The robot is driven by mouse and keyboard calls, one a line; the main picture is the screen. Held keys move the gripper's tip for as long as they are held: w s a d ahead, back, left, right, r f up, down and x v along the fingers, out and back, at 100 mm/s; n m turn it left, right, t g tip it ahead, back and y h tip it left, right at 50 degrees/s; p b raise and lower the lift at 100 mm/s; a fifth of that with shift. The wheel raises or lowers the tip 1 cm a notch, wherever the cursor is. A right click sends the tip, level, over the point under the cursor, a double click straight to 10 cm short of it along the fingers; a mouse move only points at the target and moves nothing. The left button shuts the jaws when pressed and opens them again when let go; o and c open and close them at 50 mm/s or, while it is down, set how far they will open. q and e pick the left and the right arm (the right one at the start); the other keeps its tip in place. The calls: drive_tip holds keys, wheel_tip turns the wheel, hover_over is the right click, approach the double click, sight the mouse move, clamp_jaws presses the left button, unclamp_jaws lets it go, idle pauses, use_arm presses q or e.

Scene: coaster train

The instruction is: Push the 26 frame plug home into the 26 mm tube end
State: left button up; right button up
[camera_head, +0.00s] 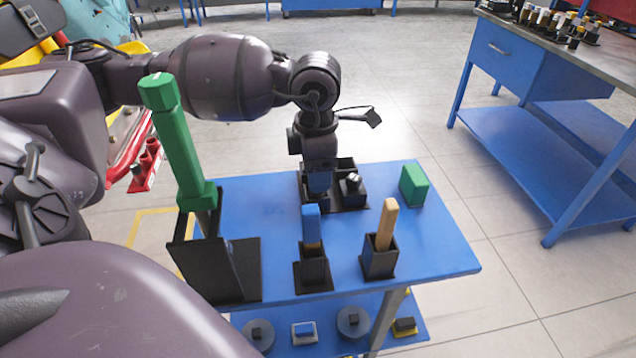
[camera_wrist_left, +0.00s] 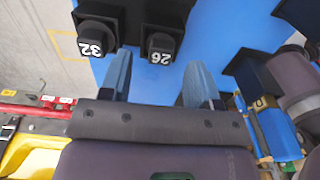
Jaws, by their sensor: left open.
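In the left wrist view a black plug marked 26 (camera_wrist_left: 160,57) stands on a black block, its number upside down in the picture. It sits between the tips of my left gripper (camera_wrist_left: 158,82), whose two blue fingers are apart. I cannot tell whether the fingers touch it, nor how deep it sits; the tube end is not distinguishable. In the head view my left gripper (camera_head: 318,188) points down at a black fixture (camera_head: 350,205) toward the back of the blue table, hiding part of it. My right gripper is not in view.
A plug marked 32 (camera_wrist_left: 92,47) stands beside the 26 one. On the blue table (camera_head: 265,225), a blue bar (camera_head: 312,225) and a wooden bar (camera_head: 386,225) stand in black holders. A green block (camera_head: 414,186) is at right, a tall green tool (camera_head: 181,150) at left.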

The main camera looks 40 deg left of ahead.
use_arm(q)
wheel_tip(320, 180, down, 3)
drive_tip(key=shift+r, duration=0.1)
drive_tip(key=shift+c, duration=1)
drive_tip(key=c, duration=0.8)
